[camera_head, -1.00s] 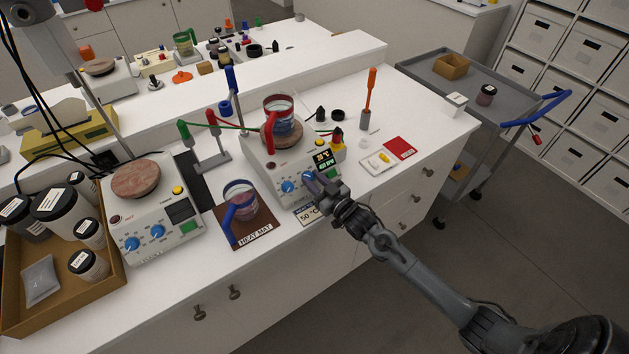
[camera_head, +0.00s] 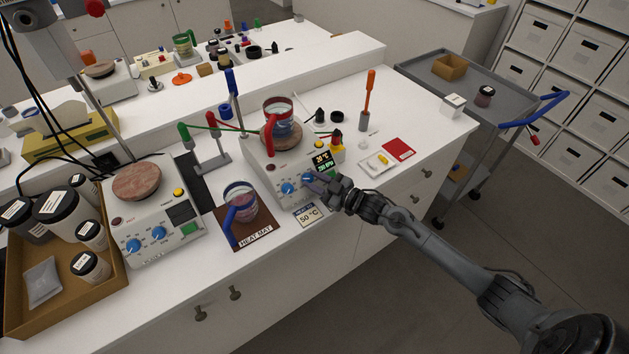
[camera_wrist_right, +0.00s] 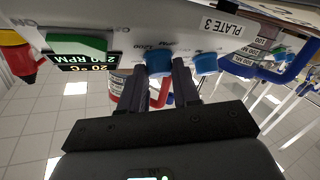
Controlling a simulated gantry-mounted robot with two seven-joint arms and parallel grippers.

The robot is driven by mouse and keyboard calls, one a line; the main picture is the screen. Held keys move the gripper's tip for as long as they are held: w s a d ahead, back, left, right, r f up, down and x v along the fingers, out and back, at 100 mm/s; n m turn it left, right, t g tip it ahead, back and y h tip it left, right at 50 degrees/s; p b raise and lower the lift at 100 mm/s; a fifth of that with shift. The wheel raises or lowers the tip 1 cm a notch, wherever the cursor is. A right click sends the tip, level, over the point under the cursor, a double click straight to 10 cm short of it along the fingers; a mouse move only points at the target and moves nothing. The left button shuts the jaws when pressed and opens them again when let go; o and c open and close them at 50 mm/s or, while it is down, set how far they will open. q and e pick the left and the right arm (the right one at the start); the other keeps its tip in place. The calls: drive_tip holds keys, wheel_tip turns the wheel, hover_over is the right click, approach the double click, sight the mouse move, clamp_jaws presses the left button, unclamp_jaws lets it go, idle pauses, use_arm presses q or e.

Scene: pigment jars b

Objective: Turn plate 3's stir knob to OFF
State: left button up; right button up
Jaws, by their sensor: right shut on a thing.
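Plate 3 is a white hotplate (camera_head: 262,178), with its PLATE 3 label upside down in the right wrist view (camera_wrist_right: 222,27). Its front has two blue knobs. The left knob (camera_head: 288,188) is free; it also shows in the right wrist view (camera_wrist_right: 205,63). My right gripper (camera_head: 314,182) is shut on the other knob (camera_head: 307,178), beside the display (camera_head: 321,161). In the right wrist view, the fingers (camera_wrist_right: 158,70) sit either side of this knob (camera_wrist_right: 158,60). The lit display (camera_wrist_right: 82,60) shows 20 °C and an RPM figure. The knob's pointer is hidden. My left gripper is out of view.
A red-handled glass vessel (camera_head: 283,125) stands on plate 3. A HEAT MAT (camera_head: 262,240) with a blue-handled jug (camera_head: 241,203) and a 50 °C card (camera_head: 308,215) lie in front. Another hotplate (camera_head: 150,215) is left. A yellow-and-red bottle (camera_head: 336,145) stands right of the display.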

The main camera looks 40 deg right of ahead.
drive_tip(key=n, duration=0.1)
drive_tip(key=n+g+y, duration=0.1)
drive_tip(key=shift+w+d+r+n+y, duration=0.1)
drive_tip(key=shift+d+n+y, duration=0.1)
drive_tip(key=shift+n+y, duration=0.1)
drive_tip(key=n+g+y, duration=0.1)
drive_tip(key=n+g+b, duration=0.1)
drive_tip(key=n, duration=0.1)
drive_tip(key=shift+w+d+y, duration=0.1)
drive_tip(key=shift+d+y, duration=0.05)
drive_tip(key=shift+y, duration=0.25)
drive_tip(key=n+g+b, duration=0.1)
drive_tip(key=n, duration=0.1)
drive_tip(key=n+g+b, duration=0.1)
drive_tip(key=n, duration=0.1)
drive_tip(key=n+g+y+b, duration=0.1)
drive_tip(key=g, duration=0.1)
drive_tip(key=shift+w+d+r+n, duration=0.1)
drive_tip(key=shift+w+r+n, duration=0.15)
drive_tip(key=shift+n, duration=0.15)
drive_tip(key=shift+r+n+g+b, duration=0.15)
drive_tip(key=shift+n+g+b, duration=0.7)
drive_tip(key=shift+n, duration=0.25)
drive_tip(key=o, duration=1.1)
drive_tip(key=shift+c, duration=0.2)
drive_tip(key=v, duration=1)
drive_tip(key=shift+s+d+r, duration=0.2)
drive_tip(key=shift+d+r, duration=0.05)
